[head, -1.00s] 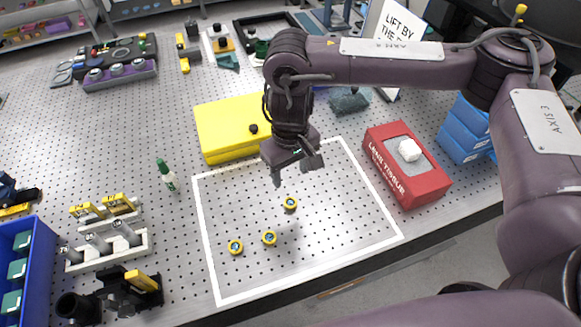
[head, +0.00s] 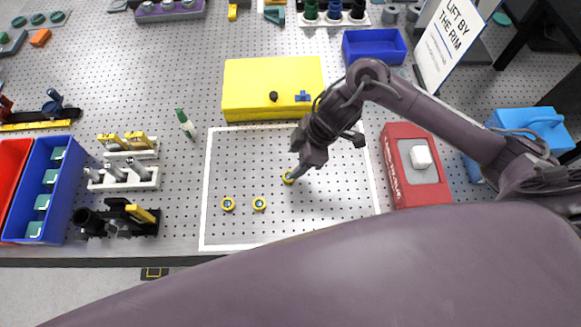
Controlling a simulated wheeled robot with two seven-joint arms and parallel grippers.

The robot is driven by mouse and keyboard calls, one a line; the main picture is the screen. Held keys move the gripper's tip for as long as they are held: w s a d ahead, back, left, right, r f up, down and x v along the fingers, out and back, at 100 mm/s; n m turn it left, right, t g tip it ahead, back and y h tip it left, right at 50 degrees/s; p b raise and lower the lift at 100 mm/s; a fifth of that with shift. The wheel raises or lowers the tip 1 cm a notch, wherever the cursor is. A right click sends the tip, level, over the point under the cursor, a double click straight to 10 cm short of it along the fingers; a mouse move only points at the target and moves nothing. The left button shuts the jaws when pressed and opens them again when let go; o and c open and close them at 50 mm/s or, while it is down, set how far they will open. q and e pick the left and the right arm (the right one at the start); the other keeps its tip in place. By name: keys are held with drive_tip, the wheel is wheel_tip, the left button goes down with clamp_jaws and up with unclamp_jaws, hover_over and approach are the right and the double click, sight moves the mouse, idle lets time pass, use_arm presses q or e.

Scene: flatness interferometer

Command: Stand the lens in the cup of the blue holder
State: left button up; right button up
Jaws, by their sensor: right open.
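Three small yellow-rimmed lenses lie inside the white outline on the table: a left lens (head: 228,204), a middle lens (head: 260,204) and a right lens (head: 288,178). My right gripper (head: 295,173) is open and low, pointing down at the right lens. Its fingers partly cover that lens, and I cannot tell whether they touch it. At the back, a row of coloured holders stands in a white rack; one looks dark blue (head: 334,10). Its cup is too small to make out. My left gripper is not in view.
A yellow case (head: 250,90) lies behind the outline. A red tissue box (head: 433,188) stands to the right. A blue bin (head: 374,47) and a lettered sign (head: 447,45) are at the back right. White racks (head: 125,177) stand at left.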

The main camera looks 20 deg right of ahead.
sight(288, 176)
drive_tip(key=shift+n, duration=0.3)
drive_tip(key=x, duration=0.2)
drive_tip(key=p+x, duration=0.1)
drive_tip(key=x, duration=0.1)
drive_tip(key=d+p+x, duration=0.1)
drive_tip(key=x, duration=0.1)
drive_tip(key=shift+s+f, duration=0.3)
drive_tip(key=shift+f, duration=0.35)
drive_tip(key=shift+a+f, duration=0.1)
drive_tip(key=shift+f, duration=0.25)
drive_tip(key=shift+w+a+f, duration=0.1)
drive_tip(key=shift+f, duration=0.1)
drive_tip(key=c, duration=1.2)
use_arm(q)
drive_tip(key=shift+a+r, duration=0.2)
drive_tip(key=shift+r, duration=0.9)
use_arm(e)
drive_tip(key=shift+o, duration=0.2)
drive_tip(key=shift+r, duration=0.15)
